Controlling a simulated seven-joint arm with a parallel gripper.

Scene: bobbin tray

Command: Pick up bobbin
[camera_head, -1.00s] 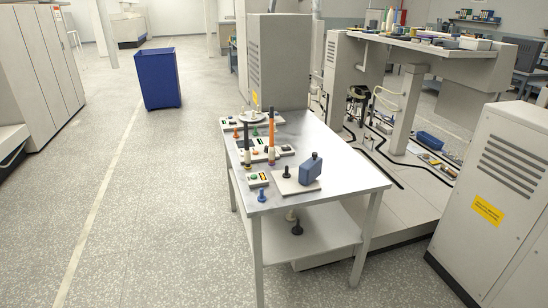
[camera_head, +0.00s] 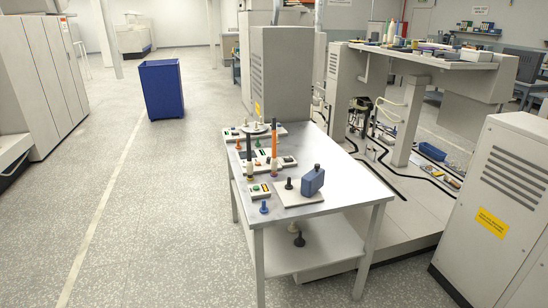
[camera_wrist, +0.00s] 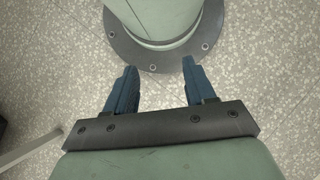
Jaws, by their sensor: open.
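Several small spool- or peg-shaped pieces that could be the bobbin stand on the metal table (camera_head: 340,205) in the head view. A blue piece (camera_head: 264,207) stands at the front left corner and a black piece (camera_head: 289,184) on a pale board (camera_head: 297,197). Tall black and orange rods (camera_head: 274,140) rise behind them from pale bases. Which piece is the bobbin I cannot tell. My gripper (camera_wrist: 159,66) shows only in the wrist view. Its two blue fingers are apart with nothing between them, over speckled floor and my own round base.
A blue bottle-like container (camera_head: 313,181) stands on the pale board. The lower shelf (camera_head: 318,247) holds a black piece (camera_head: 299,240) and a white one. A blue bin (camera_head: 162,90) stands behind left. A grey cabinet (camera_head: 490,220) is at right. The floor left of the table is open.

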